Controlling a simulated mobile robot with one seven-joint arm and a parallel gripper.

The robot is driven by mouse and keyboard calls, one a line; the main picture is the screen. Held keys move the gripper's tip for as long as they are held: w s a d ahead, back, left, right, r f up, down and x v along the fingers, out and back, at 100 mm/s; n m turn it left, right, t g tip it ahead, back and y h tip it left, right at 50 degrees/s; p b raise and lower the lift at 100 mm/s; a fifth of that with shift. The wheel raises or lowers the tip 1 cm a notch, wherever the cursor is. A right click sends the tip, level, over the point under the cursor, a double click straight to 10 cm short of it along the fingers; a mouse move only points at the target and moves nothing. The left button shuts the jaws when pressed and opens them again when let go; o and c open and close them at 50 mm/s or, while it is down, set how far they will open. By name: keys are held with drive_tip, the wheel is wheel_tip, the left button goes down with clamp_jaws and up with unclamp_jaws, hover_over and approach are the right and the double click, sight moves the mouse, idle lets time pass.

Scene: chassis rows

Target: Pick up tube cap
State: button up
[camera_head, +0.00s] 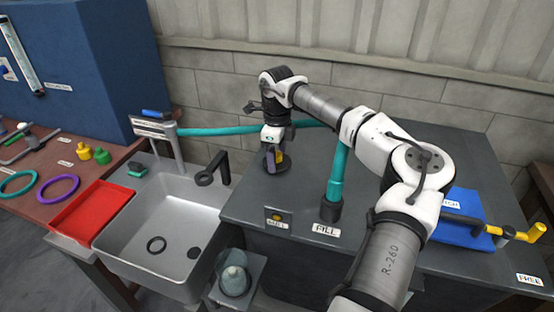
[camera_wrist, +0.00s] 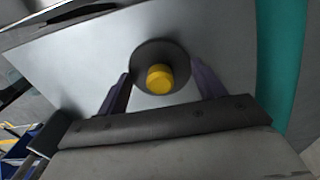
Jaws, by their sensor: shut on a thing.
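The tube cap (camera_wrist: 160,78) shows in the wrist view as a yellow round piece at a dark disc (camera_wrist: 147,50), between the purple fingers. My gripper (camera_wrist: 161,83) is shut on it, with one finger on each side. In the head view my gripper (camera_head: 275,160) points down at the grey bench top, left of the teal standing pipe. The yellow of the cap (camera_head: 280,157) shows beside the fingers there, close above a dark round patch on the bench. The exact finger contact is hard to make out.
A teal upright pipe (camera_head: 337,175) stands right of my gripper, by the FILL label. A sink (camera_head: 165,230) with a black tap (camera_head: 213,170) lies left. A blue mat (camera_head: 465,205) with a yellow-ended pipe is at the right.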

wheel_tip(320, 180, up, 20)
drive_tip(key=b, duration=0.3)
idle(0.4)
